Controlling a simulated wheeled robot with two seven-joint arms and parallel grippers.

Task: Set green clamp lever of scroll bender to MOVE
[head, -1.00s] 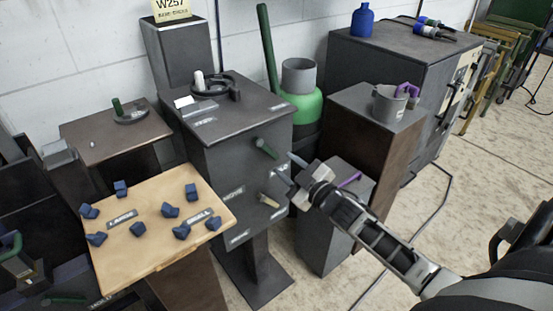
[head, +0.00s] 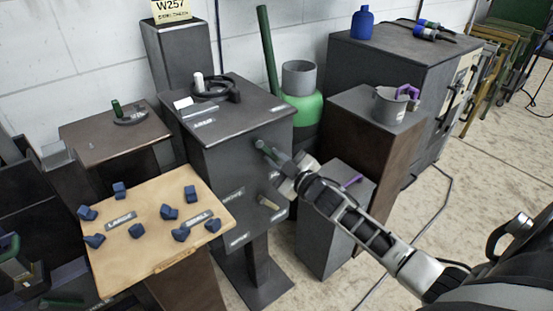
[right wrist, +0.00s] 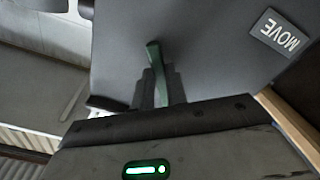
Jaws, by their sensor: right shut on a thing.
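The scroll bender is a dark grey cabinet (head: 215,158) on a post in the middle of the head view. Its green clamp lever (head: 262,146) sticks out of the front face near the top right. My right gripper (head: 275,157) is shut on this lever and hides part of it. In the right wrist view, the green lever (right wrist: 154,58) runs down to the gripper, whose body hides its lower end. A MOVE label (right wrist: 280,33) is on the same face, apart from the lever. My left gripper is not in view.
A tan board (head: 150,250) with several blue pieces stands at front left. A pale lever (head: 267,203) sits lower on the cabinet face. A brown pedestal (head: 365,140) with a grey mug (head: 386,106) and a low grey box (head: 325,235) stand to the right.

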